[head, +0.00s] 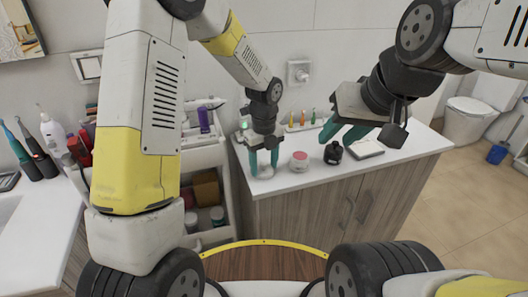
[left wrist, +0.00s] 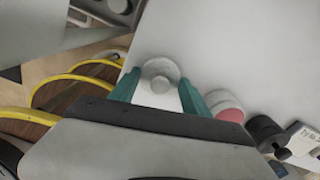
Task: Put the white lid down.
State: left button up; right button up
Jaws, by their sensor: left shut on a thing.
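The white lid (head: 265,173) is round and pale, low over the left end of the white counter (head: 283,183). My left gripper (head: 263,164) points down and is shut on it. In the left wrist view the lid (left wrist: 160,74) shows between the teal fingers (left wrist: 160,94). I cannot tell whether the lid touches the counter. My right gripper (head: 345,134) hangs above the counter farther right, empty, its teal fingers apart.
A white jar with a pink top (head: 299,161) stands just right of the lid. A black bottle (head: 333,153) and a flat pale box (head: 366,148) are farther right. A shelved cart (head: 205,160) stands to the left.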

aim_at(264, 163)
pick_arm(q)
jog(key=o, duration=1.3)
jog(key=shift+f, duration=0.1)
notch_tip(264, 163, up, 12)
jog(key=s+a+r+n+t, duration=0.2)
jog(key=s+a+r+n, duration=0.35)
jog(key=r+n, duration=0.2)
jog(key=s+a+r+n+t, duration=0.1)
jog(key=s+a+n, duration=0.2)
jog(key=n, duration=0.4)
jog(key=s+a+r+n+t+h, duration=0.1)
jog(key=s+a+n, duration=0.1)
jog(key=s+n, duration=0.4)
jog(key=s+a+r+n+t+h, duration=0.1)
jog(key=s+a+r+n+t, duration=0.1)
jog(key=s+n, duration=0.3)
jog(key=a+n, duration=0.1)
jog(key=n, duration=0.2)
jog(key=shift+a+n, duration=0.35)
